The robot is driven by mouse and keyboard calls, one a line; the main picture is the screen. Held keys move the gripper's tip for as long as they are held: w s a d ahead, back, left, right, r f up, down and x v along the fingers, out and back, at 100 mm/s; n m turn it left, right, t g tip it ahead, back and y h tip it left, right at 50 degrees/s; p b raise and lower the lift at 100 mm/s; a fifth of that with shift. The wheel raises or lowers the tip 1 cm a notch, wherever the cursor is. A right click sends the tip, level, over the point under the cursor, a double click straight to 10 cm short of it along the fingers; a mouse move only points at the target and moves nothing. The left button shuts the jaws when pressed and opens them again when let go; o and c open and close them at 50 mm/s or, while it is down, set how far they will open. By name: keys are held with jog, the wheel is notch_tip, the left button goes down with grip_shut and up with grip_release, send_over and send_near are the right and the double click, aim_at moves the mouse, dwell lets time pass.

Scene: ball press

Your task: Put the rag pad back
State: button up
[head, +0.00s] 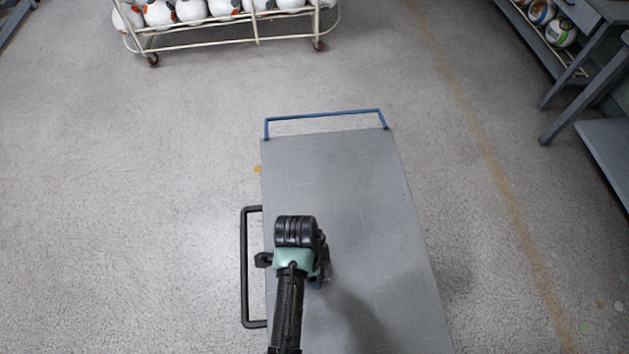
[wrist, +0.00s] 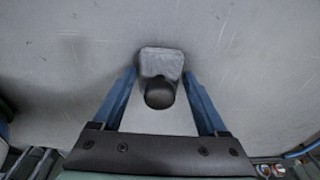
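A small grey pad with a dark round knob-like part lies between my fingertips in the wrist view; I take it for the rag pad (wrist: 161,62). My gripper (wrist: 160,76) has its two blue fingers apart, one on each side of the pad. The tips look very close to the pad's sides, but I cannot tell whether they touch it. In the head view my gripper (head: 317,285) points down over the left part of the grey cart top (head: 345,185). There the pad is hidden behind my wrist.
The cart has a blue rail (head: 325,115) at its far end and a black handle (head: 245,268) along its left side. A wheeled rack of balls (head: 228,38) stands beyond. Grey shelving (head: 590,75) is at the right. Most of the cart top is bare.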

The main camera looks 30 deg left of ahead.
jog(key=shift+o, duration=0.9)
notch_tip(320, 180, up, 12)
jog(key=a, duration=0.1)
jog(key=shift+s+a+r+p, duration=0.15)
jog(key=shift+s+p, duration=0.25)
jog(key=shift+s, duration=0.05)
